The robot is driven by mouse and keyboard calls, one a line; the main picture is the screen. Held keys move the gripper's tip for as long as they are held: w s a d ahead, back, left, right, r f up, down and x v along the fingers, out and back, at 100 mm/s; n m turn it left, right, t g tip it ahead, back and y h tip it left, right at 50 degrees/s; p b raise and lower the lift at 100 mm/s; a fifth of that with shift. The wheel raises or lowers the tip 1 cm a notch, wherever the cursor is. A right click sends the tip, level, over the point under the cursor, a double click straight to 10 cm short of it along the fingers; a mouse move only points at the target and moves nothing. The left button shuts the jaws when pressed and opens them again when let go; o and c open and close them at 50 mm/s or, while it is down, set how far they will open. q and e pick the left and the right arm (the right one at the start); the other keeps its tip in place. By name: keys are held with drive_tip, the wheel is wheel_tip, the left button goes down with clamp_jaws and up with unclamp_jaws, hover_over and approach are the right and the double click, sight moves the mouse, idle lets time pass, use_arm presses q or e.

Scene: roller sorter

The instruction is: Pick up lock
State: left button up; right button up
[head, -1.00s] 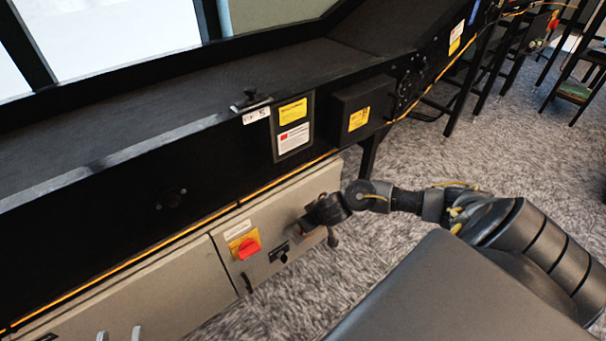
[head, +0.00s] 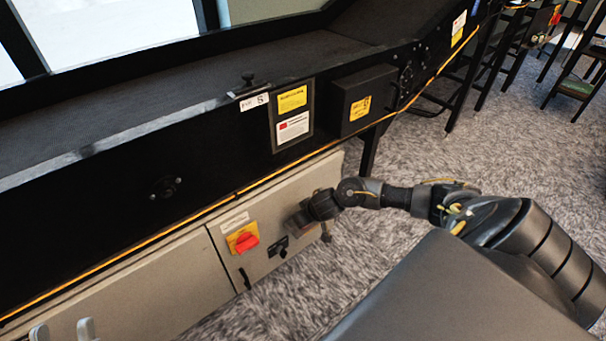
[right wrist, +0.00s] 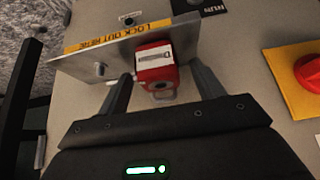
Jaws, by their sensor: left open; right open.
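The lock (right wrist: 156,66) is a red padlock with a white label, seen in the right wrist view. It is at a metal bracket (right wrist: 122,48) with a yellow "LOCK OUT HERE" strip. My right gripper (right wrist: 163,88) is open, with one finger on each side of the lock's lower part; I cannot tell whether either finger touches it. In the head view my right gripper (head: 300,222) is in front of the grey cabinet, and the lock cannot be made out there. My left gripper (head: 62,331) is open and empty at the bottom left edge; only its fingertips show.
A red rotary switch on a yellow plate (head: 242,239) is on the cabinet (head: 175,278), left of my right gripper; it also shows in the right wrist view (right wrist: 308,72). The black conveyor (head: 200,85) runs above. Carpet floor (head: 440,150) is open to the right.

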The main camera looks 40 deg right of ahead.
drive_tip(key=c, duration=1.1)
drive_tip(key=shift+c, duration=0.3)
drive_tip(key=shift+r, duration=0.15)
